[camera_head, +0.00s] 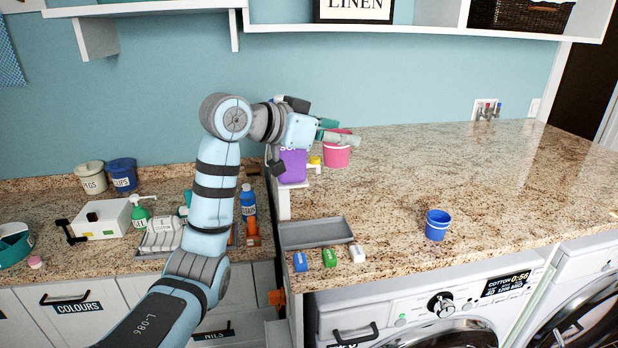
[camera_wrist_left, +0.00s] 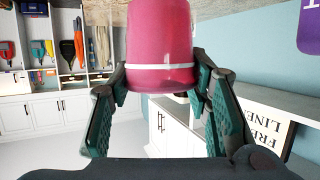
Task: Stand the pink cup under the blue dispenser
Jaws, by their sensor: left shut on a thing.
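The pink cup (camera_head: 337,155) is at the back of the granite counter and looks upright. My left gripper (camera_head: 338,138) is shut on it near its rim. In the left wrist view the cup (camera_wrist_left: 160,40) sits between the two green-padded fingers (camera_wrist_left: 163,85). I cannot tell whether its base touches the counter. Just left of the cup is a purple dispenser (camera_head: 292,167) with a yellow spout (camera_head: 315,161), partly hidden by my gripper. A purple corner (camera_wrist_left: 309,28) also shows in the left wrist view. My right gripper is out of view.
A blue cup (camera_head: 437,226) stands near the counter's front. A grey tray (camera_head: 315,233) and blue (camera_head: 300,262), green (camera_head: 329,258) and white (camera_head: 357,254) blocks lie at the front left. A lower counter with bottles (camera_head: 248,203) is further left. The right counter (camera_head: 480,170) is clear.

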